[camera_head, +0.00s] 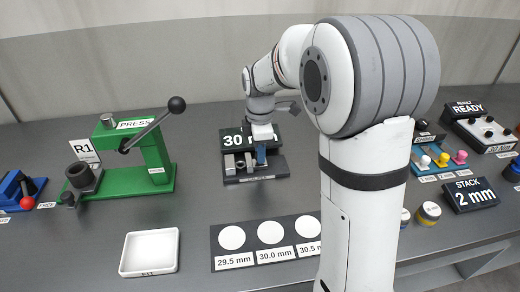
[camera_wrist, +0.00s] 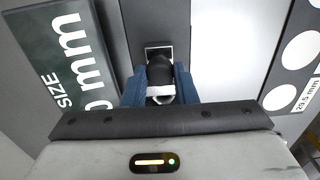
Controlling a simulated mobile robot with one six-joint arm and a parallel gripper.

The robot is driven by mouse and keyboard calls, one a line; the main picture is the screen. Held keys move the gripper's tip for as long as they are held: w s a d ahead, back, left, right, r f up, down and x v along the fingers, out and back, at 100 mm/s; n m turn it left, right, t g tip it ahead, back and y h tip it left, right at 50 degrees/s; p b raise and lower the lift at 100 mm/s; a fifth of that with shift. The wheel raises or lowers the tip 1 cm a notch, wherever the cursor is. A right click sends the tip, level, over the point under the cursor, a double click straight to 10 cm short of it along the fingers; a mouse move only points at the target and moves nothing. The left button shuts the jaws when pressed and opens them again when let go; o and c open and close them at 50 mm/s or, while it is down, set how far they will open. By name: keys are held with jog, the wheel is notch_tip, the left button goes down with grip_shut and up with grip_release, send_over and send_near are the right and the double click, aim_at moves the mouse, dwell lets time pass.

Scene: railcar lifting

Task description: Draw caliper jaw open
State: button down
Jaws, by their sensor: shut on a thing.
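The caliper (camera_head: 230,165) is a low fixture with light grey blocks on a dark base, below the "30 mm" size sign (camera_head: 234,139) in the head view. My gripper (camera_head: 261,155) points down at the right side of the caliper. In the wrist view, my gripper's blue fingers (camera_wrist: 159,92) are shut on the caliper jaw's dark, rounded grip (camera_wrist: 159,70), which has a white band. A square metal piece shows just beyond the grip. The fingers and wrist hide part of the jaw, and the size of the gap between the jaws cannot be told.
A green press (camera_head: 155,165) with a long lever stands at left. A white tray (camera_head: 148,253) and a dark mat (camera_head: 222,258) with three white discs lie in front. A stack sign (camera_head: 472,195) and coloured pegs are at right. Bare table lies between press and caliper.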

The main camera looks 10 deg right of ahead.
jog(key=shift+d, duration=1.45)
jog(key=c, duration=1.1)
grip_release()
jog(key=shift+c, duration=0.2)
notch_tip(320, 180, up, 8)
jog(key=shift+p, duration=0.35)
jog(key=shift+f, duration=0.1)
